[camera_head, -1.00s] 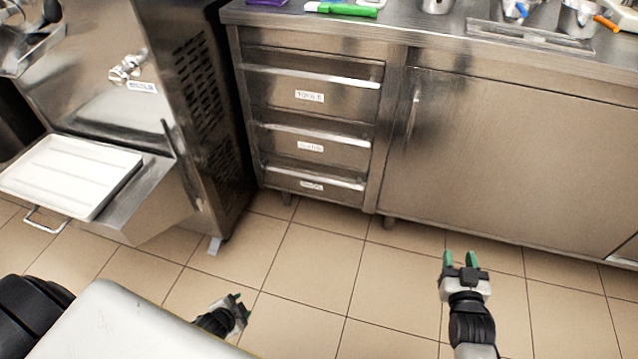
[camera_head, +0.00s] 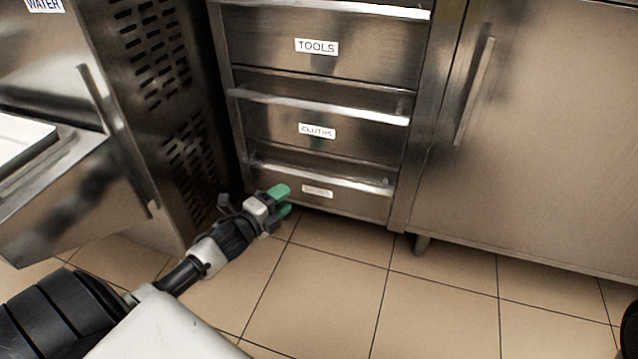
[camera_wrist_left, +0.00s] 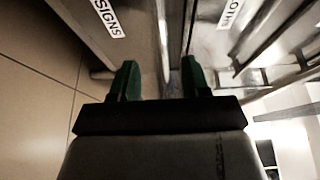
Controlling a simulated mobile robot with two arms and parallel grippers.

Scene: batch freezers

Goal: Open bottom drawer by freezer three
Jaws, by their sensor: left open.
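The bottom drawer (camera_head: 350,200) is the lowest of three steel drawers. Its small label is blurred in the head view but reads SIGNS in the left wrist view (camera_wrist_left: 107,18). It looks shut, with a bright handle lip (camera_head: 340,180) along its top. My left gripper (camera_head: 284,200), with green fingertips, is open at the left end of this drawer front. In the left wrist view the open fingers (camera_wrist_left: 161,82) point at the strip between the SIGNS and CLOTHS labels, with a metal edge between them. I cannot tell whether they touch it. My right gripper is not in view.
The CLOTHS drawer (camera_head: 270,120) and TOOLS drawer (camera_head: 270,45) are above, both shut. A steel freezer (camera_head: 170,90) with vents stands close on the left. A cupboard door (camera_head: 540,130) is on the right. The tiled floor (camera_head: 440,310) in front is clear.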

